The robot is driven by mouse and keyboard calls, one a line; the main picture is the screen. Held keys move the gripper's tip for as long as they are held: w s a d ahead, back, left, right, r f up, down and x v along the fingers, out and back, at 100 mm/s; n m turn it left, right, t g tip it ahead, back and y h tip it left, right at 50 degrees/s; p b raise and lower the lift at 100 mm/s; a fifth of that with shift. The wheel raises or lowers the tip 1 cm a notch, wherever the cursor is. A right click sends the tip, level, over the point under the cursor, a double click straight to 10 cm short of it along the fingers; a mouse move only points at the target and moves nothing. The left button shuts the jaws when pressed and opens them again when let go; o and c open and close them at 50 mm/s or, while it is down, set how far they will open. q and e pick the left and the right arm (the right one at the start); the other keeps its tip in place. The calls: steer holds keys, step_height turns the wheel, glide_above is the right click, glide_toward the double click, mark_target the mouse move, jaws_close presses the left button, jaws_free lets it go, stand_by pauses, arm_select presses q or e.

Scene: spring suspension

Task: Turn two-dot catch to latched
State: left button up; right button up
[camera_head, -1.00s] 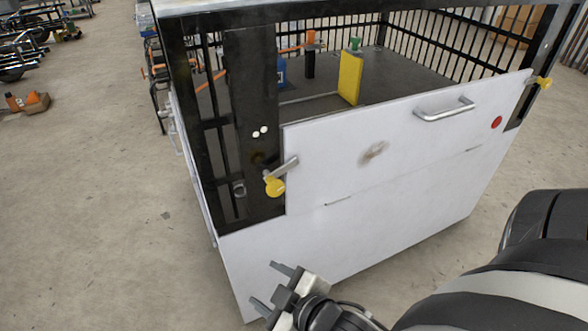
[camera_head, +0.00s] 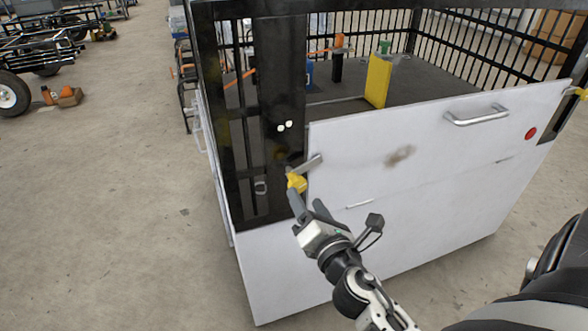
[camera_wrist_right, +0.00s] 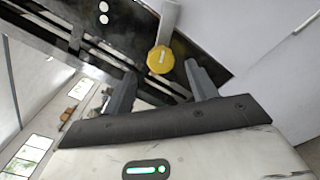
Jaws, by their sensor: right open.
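The two-dot catch has a yellow knob (camera_head: 296,182) and a grey metal lever (camera_head: 312,165). It sits on the black post below two white dots (camera_head: 285,126). The lever slants up to the right, its tip over the edge of the white panel (camera_head: 430,140). My right gripper (camera_head: 308,206) is open just below the knob, with one finger partly in front of it. In the right wrist view the knob (camera_wrist_right: 160,60) lies centred just beyond the spread fingertips (camera_wrist_right: 160,74), with nothing held. Contact cannot be told. My left gripper is out of view.
The panel has a metal handle (camera_head: 478,116) and a red dot (camera_head: 531,134). Another yellow catch knob (camera_head: 580,93) is at its far right. A yellow block (camera_head: 378,80) stands inside the cage.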

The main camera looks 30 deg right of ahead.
mark_target(294, 174)
steer(key=p+x, duration=0.1)
steer(key=x, duration=0.7)
steer(key=shift+w+d, duration=0.1)
steer(key=shift+w, duration=0.15)
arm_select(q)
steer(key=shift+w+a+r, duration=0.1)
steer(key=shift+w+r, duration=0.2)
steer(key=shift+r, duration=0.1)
